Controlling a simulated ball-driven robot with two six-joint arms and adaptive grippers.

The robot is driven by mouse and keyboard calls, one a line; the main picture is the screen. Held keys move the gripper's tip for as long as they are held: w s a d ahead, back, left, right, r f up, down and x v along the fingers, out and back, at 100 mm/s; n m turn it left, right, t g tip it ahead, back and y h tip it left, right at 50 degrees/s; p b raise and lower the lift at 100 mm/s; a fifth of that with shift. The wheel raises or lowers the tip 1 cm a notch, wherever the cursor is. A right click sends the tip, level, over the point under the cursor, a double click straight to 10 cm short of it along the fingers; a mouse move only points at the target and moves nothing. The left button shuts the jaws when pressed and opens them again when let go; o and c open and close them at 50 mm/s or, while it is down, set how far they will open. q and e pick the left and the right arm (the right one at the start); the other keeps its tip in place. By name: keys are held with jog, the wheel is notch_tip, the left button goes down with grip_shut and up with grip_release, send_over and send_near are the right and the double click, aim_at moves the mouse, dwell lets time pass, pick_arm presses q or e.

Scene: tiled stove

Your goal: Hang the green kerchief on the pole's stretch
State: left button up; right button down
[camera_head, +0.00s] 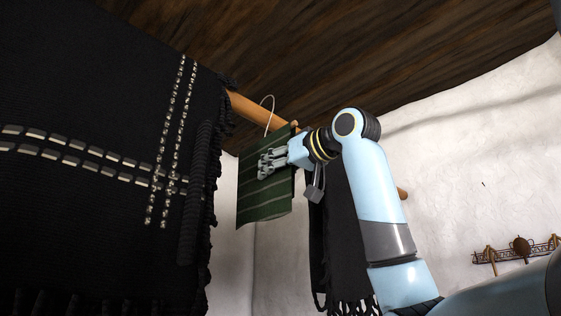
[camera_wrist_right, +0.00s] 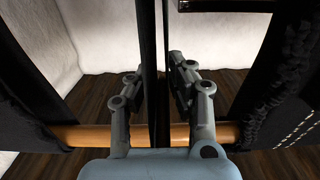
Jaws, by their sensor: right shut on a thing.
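The green kerchief (camera_head: 262,205), with pale stripes, hangs flat and upright in the head view. A thin pale wire hook (camera_head: 273,104) rises above it and crosses the pole in the picture; I cannot tell if it rests on the pole. The wooden pole (camera_head: 246,108) runs behind the kerchief's top and shows again in the right wrist view (camera_wrist_right: 78,137). My right gripper (camera_head: 270,163) is shut on the kerchief from the front. In the right wrist view its fingers (camera_wrist_right: 158,85) close on a thin dark edge. My left gripper is out of view.
A large black cloth with white dashes (camera_head: 90,100) hangs left of the kerchief. A black fringed scarf (camera_head: 340,235) hangs to the right, partly behind my right arm. A wooden ceiling (camera_head: 330,50) lies above. A rack (camera_head: 485,257) is on the far white wall.

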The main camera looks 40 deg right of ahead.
aim_at(295, 172)
jog(key=shift+w+f+b, duration=0.35)
jog(key=shift+f+b, duration=0.1)
jog(key=shift+f, duration=0.3)
jog(key=shift+w+f+b, duration=0.35)
jog(key=shift+f+b, duration=0.1)
jog(key=shift+f, duration=0.25)
jog(key=c, duration=1.1)
grip_release()
jog(key=shift+c, duration=0.2)
jog(key=s, duration=0.7)
jog(key=s+d, duration=0.1)
jog(key=s, duration=0.2)
jog(key=shift+s, duration=0.4)
jog(key=shift+s+a, duration=0.1)
jog(key=shift+s, duration=0.5)
